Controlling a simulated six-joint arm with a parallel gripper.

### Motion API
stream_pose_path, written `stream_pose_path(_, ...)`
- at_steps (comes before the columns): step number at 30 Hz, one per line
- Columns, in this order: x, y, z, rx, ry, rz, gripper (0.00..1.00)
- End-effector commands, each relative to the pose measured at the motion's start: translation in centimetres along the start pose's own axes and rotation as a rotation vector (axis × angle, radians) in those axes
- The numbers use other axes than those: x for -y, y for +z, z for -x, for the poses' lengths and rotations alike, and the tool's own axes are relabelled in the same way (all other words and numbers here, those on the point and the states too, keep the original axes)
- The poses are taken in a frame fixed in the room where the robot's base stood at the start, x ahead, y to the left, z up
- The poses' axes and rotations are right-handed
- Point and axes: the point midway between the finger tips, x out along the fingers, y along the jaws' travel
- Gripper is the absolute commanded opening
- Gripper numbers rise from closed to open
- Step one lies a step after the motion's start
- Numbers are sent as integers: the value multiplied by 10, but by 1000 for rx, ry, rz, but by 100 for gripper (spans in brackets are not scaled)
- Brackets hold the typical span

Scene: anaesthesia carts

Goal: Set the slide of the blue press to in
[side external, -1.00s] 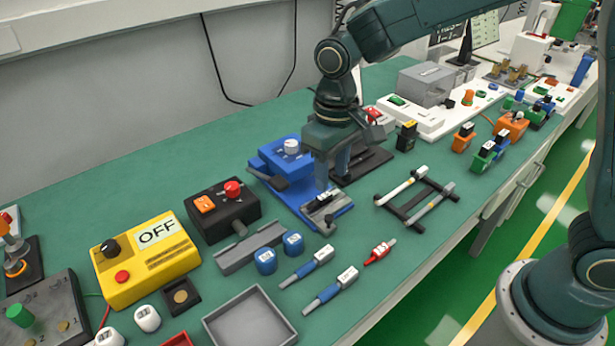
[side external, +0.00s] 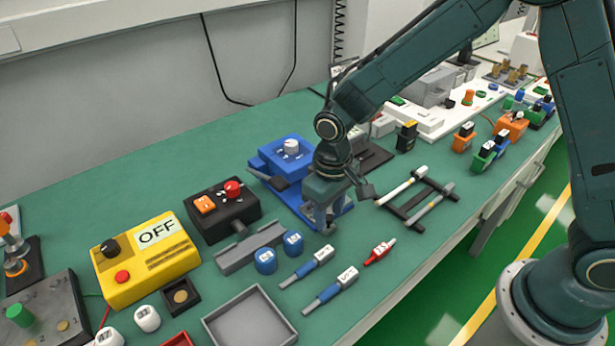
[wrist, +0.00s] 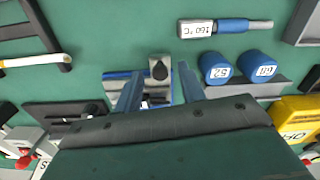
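The blue press (side external: 284,157) stands at mid-table, with a white round knob on top and a blue base reaching toward the front. My gripper (side external: 322,226) is low over the front end of this base and hides most of the grey slide in the side view. In the wrist view, my gripper's two fingers (wrist: 160,88) are apart. The grey slide (wrist: 158,88) of the press shows between them, with a dark knob at its outer end. I cannot tell whether the fingers touch the slide.
A black box with a red button (side external: 222,208) and blue cylinders (side external: 265,261) stand left of the press. A black rack with pale bars (side external: 420,195) lies close on the right. Blue-handled tools (side external: 330,288) lie in front; green table between is clear.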

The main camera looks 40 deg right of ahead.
Motion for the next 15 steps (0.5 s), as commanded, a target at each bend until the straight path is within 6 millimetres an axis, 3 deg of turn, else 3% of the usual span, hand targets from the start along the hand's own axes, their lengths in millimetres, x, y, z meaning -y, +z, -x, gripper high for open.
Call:
stream_pose_path(5,0,0,0,0,0,0,38)
stream_pose_path(11,0,0,0,0,0,0,0)
stream_pose_path(15,0,0,0,0,0,0,0)
